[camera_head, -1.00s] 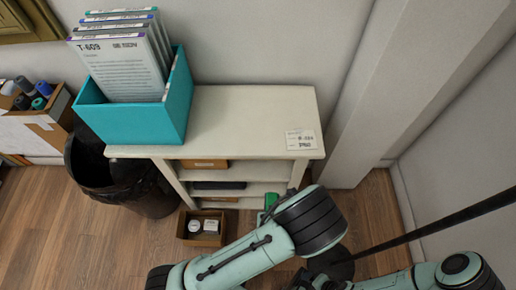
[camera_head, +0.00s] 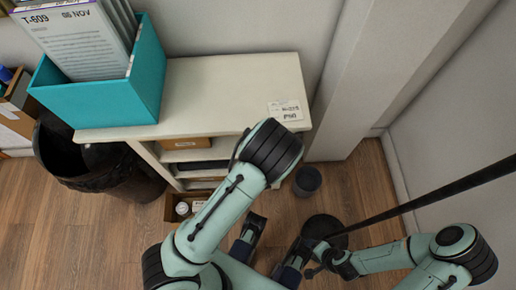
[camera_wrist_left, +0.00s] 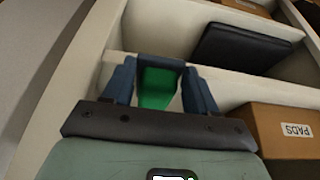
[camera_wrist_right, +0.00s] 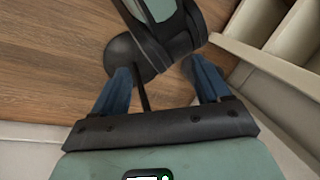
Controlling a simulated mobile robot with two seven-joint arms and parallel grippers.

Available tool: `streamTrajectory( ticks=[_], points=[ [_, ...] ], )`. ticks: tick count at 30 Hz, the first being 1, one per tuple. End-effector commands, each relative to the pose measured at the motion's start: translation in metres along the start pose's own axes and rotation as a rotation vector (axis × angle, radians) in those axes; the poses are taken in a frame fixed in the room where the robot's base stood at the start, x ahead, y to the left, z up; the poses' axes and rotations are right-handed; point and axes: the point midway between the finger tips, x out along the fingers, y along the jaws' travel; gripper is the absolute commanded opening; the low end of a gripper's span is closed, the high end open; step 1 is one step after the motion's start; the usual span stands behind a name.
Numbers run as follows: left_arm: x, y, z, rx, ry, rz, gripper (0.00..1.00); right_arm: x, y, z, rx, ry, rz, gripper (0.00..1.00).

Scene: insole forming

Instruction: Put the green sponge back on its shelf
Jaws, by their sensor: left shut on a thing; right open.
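The green sponge (camera_wrist_left: 157,90) shows in the left wrist view between the fingers of my left gripper (camera_wrist_left: 158,68), which is shut on it. I cannot tell whether the sponge touches a board. My right gripper (camera_wrist_right: 157,68) is open and empty, away from the shelf, above the wooden floor.
A dark flat case (camera_wrist_left: 240,48) and a cardboard box labelled PADS (camera_wrist_left: 285,135) lie in the shelf compartments. A teal file box (camera_head: 110,98) stands on top. A black bin (camera_head: 95,165) is at left, a grey cup (camera_head: 307,181) at right. A dark pole (camera_head: 430,190) crosses the right side.

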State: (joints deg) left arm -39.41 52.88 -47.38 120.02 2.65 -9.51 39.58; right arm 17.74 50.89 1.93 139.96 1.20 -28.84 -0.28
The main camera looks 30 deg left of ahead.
Motion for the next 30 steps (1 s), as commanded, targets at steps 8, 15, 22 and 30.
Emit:
streamTrajectory(
  ticks=[8, 15, 22, 30],
  points=[
    [0.016, 0.0, -0.036, -0.003, 0.002, 0.001, 0.33, 0.009, 0.003, -0.012, 0.003, 0.033, 0.002, 0.76],
    [0.017, 0.0, -0.037, 0.0, 0.001, 0.0, 0.33, 0.012, 0.005, -0.019, 0.005, 0.052, 0.003, 0.76],
    [0.02, 0.0, -0.036, 0.0, 0.0, 0.0, 0.33, 0.013, 0.005, -0.02, 0.005, 0.056, 0.003, 0.76],
    [0.019, 0.0, -0.036, 0.0, 0.001, 0.0, 0.83, 0.013, 0.005, -0.02, 0.005, 0.057, 0.003, 0.76]
  ],
)
